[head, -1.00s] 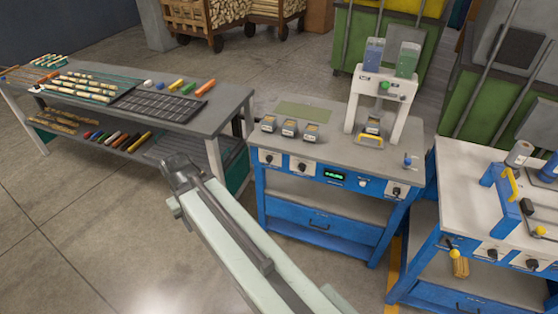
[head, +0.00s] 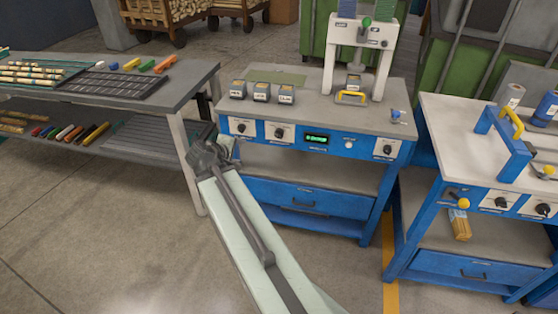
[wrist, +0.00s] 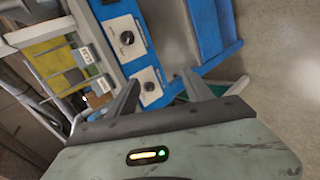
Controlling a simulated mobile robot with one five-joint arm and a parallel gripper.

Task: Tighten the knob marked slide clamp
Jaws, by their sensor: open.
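The front panel of the blue bench carries black knobs on white plates: a far-left knob (head: 241,127), a second knob (head: 279,132) and a right knob (head: 387,150). The right-hand bench has more knobs, one of them a black knob (head: 501,202). The plate lettering is too small to read, so I cannot tell which is marked slide clamp. My gripper (wrist: 160,78) is open and empty in the wrist view. Two panel knobs show beyond its fingers, an upper knob (wrist: 127,38) and a lower knob (wrist: 149,87). In the head view my arm's end is just left of the panel.
The blue bench top (head: 330,107) holds several small labelled boxes and a white press frame (head: 384,70). A grey table (head: 190,85) with sticks and a tray stands left. A yellow-handled fixture (head: 510,122) is on the right bench. The floor in front is clear.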

